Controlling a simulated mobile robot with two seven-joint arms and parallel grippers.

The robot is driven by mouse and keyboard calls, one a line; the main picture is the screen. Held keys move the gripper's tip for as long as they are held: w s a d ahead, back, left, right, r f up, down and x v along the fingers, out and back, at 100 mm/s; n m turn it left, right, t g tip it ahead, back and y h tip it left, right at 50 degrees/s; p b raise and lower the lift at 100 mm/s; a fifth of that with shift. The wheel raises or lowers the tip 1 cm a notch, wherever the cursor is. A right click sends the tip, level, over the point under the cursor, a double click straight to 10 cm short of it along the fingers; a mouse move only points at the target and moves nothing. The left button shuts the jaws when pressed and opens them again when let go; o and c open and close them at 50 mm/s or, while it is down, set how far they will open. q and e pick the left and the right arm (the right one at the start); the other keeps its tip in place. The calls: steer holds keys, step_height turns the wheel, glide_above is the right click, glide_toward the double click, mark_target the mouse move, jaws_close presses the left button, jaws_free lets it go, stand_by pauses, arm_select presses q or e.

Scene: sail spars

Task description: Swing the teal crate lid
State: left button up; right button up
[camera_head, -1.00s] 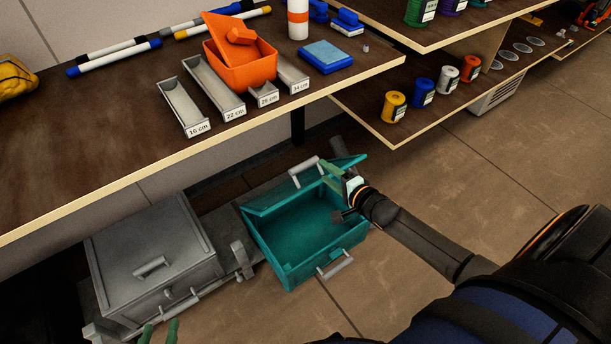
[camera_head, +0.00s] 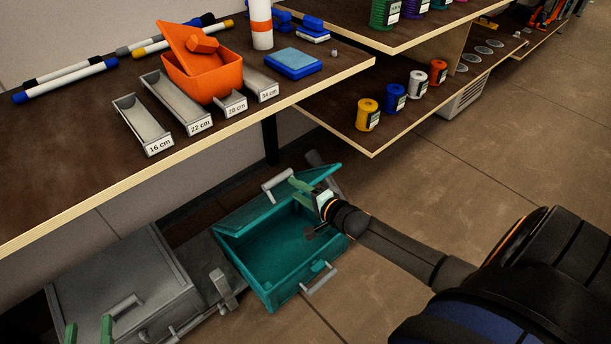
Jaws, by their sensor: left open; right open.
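The teal crate (camera_head: 268,292) sits low beside the shelf with its inside visible. Its teal lid (camera_head: 250,215) stands raised at the far side, seen nearly edge-on, with a grey handle (camera_head: 277,185) on it.
A closed grey crate (camera_head: 120,285) stands left of the teal one. The shelf (camera_head: 60,165) above holds an orange box (camera_head: 205,75), grey trays and markers. A lower shelf (camera_head: 372,145) holds several spools.

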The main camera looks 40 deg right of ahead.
mark_target(280, 180)
steer(key=shift+b+x, duration=0.65)
steer(key=shift+x, duration=0.2)
steer(key=shift+w+a+f+b, duration=0.2)
steer(key=shift+w+f+b, duration=0.1)
steer(key=shift+w+b, duration=0.25)
steer(key=shift+w+f+b, duration=0.1)
steer(key=shift+w+b, duration=0.2)
steer(key=shift+b, duration=0.05)
steer(key=b+x, duration=0.3)
steer(key=shift+f, duration=0.15)
steer(key=shift+c, duration=0.7)
steer(key=shift+d+r, duration=0.1)
steer(key=shift+r, duration=0.2)
jaws_close()
arm_select(q)
steer(key=s+r+m+t+h, duration=0.1)
steer(key=s+r+m+h, duration=0.1)
steer(key=r, duration=0.4)
steer(key=s+d+r+m+t+h, duration=0.1)
steer(key=s+r+m+t+h, duration=0.1)
steer(key=r+h, duration=0.3)
steer(key=s+d+r+m+t+h, duration=0.1)
steer(key=s+r+m+t+h, duration=0.1)
steer(key=r, duration=0.5)
steer(key=shift+s+m+h, duration=0.45)
steer(key=shift+m+h, duration=0.35)
steer(key=shift+m, duration=0.2)
